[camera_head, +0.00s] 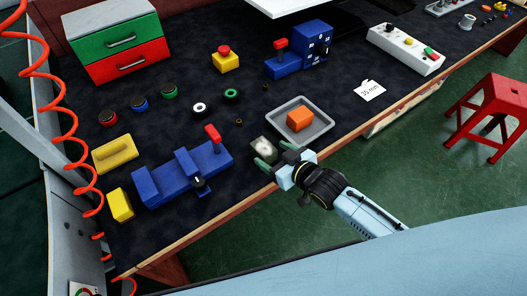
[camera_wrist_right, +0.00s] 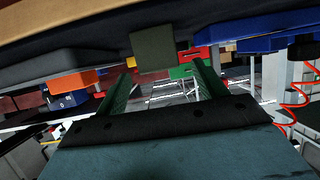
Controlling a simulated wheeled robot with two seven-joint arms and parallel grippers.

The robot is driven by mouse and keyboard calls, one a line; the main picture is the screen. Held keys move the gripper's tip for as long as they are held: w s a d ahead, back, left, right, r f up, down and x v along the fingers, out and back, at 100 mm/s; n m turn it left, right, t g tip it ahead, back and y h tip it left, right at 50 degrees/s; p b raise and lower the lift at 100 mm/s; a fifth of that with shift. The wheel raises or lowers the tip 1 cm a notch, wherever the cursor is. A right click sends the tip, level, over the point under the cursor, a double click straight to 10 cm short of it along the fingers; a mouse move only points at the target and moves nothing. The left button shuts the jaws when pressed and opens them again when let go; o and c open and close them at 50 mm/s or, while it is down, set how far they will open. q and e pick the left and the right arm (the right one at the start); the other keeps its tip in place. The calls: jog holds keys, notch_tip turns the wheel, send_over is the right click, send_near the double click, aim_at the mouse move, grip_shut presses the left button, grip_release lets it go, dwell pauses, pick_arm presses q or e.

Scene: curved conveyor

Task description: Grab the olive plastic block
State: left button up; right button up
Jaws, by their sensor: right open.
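The olive block (camera_head: 264,148) sits on the dark table mat near the front edge, left of the grey tray, with a pale patch on its top. In the right wrist view the olive block (camera_wrist_right: 152,48) shows ahead of the fingers, roughly in line with the gap between them. My right gripper (camera_head: 276,155) is at the table's front edge, close to the block on its near side. Its green fingers (camera_wrist_right: 162,82) are spread and nothing shows held between them. I cannot tell whether a fingertip touches the block. My left gripper is not in view.
A grey tray (camera_head: 325,128) with an orange block (camera_head: 300,119) stands just right of the olive block. A blue vise (camera_head: 168,181) with a red handle lies to the left. Mat is clear behind the block, apart from small rings. Floor is open in front.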

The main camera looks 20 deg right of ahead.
aim_at(266, 150)
jog(key=x, duration=0.3)
jog(key=shift+r+b, duration=0.1)
jog(key=shift+b, duration=0.2)
jog(key=shift+w+a, duration=0.15)
jog(key=shift+w, duration=0.1)
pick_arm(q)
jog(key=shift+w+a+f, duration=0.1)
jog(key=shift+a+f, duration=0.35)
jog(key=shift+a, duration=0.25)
pick_arm(e)
jog(key=c, duration=1.1)
